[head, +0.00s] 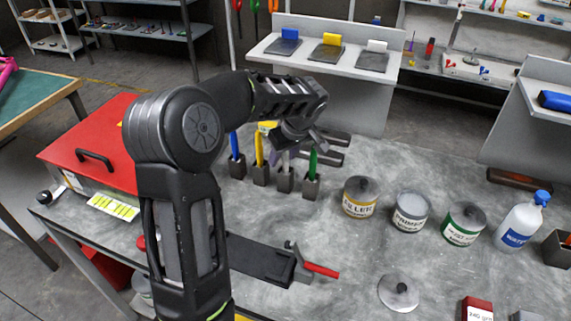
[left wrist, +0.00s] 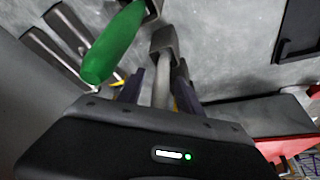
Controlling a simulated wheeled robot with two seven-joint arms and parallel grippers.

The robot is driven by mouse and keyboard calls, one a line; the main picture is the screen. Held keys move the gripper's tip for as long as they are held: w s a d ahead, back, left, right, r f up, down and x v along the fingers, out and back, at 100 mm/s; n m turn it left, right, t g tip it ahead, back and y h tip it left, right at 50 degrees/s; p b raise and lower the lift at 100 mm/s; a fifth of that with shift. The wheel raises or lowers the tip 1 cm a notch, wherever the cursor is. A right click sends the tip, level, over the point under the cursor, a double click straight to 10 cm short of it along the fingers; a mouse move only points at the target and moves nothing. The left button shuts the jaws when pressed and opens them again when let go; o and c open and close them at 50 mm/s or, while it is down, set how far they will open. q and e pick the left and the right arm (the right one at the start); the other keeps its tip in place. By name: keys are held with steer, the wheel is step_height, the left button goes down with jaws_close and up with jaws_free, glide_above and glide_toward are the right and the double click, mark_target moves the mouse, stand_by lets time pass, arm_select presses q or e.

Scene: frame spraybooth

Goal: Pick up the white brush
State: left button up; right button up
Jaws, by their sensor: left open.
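The white brush (head: 285,164) stands upright in a small dark holder (head: 284,182), between the yellow brush (head: 258,150) and the green brush (head: 313,162). My left gripper (head: 281,152) is over it, pointing down, and partly hides its handle in the head view. In the left wrist view the white brush (left wrist: 161,88) runs between the two open fingers of my left gripper (left wrist: 160,86); I cannot tell whether they touch it. My right gripper is not in view.
The green brush (left wrist: 113,42) is close beside my left gripper in the wrist view. A blue brush (head: 235,146) stands at the row's left end. Cans, including a yellow-labelled one (head: 359,200), stand to the right. A red box (head: 95,150) is at left.

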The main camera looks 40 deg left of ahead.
arm_select(q)
steer(key=shift+c, duration=0.2)
jaws_close()
stand_by(0.5)
step_height(320, 180, up, 10)
steer(key=b, duration=0.1)
steer(key=shift+b, duration=0.3)
stand_by(0.5)
